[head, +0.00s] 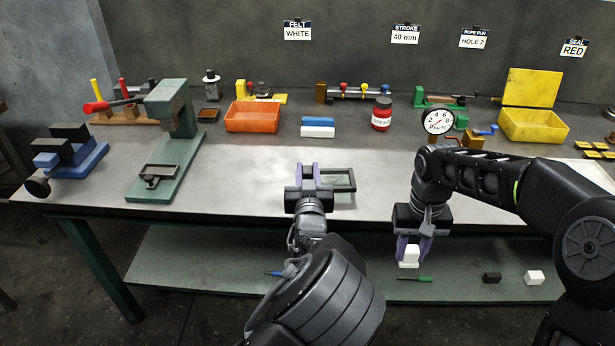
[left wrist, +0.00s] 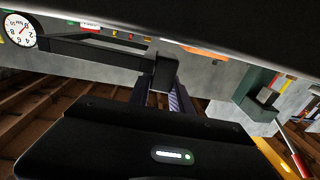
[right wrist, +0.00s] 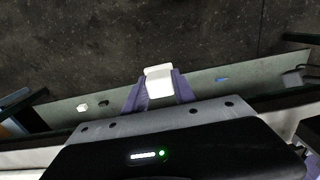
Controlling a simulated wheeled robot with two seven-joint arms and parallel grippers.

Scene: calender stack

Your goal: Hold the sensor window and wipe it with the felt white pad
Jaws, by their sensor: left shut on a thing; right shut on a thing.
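The sensor window (head: 341,181) is a dark frame around a clear pane. My left gripper (head: 309,172) is shut on its left side and holds it near the bench's front edge. In the left wrist view its dark frame (left wrist: 163,72) shows at the fingers. The felt white pad (head: 409,256) is a small white block with a wider lower part. My right gripper (head: 413,246) is shut on its upper part, fingers pointing down, in front of the bench edge. The right wrist view shows the pad (right wrist: 159,82) between purple fingers. Window and pad are well apart.
The workbench (head: 240,190) is clear near the window. A green press (head: 172,110) and a blue vise (head: 75,155) stand left. An orange bin (head: 252,117), a red grease can (head: 381,114) and a gauge (head: 438,121) stand behind. The lower shelf (head: 190,262) holds small loose items.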

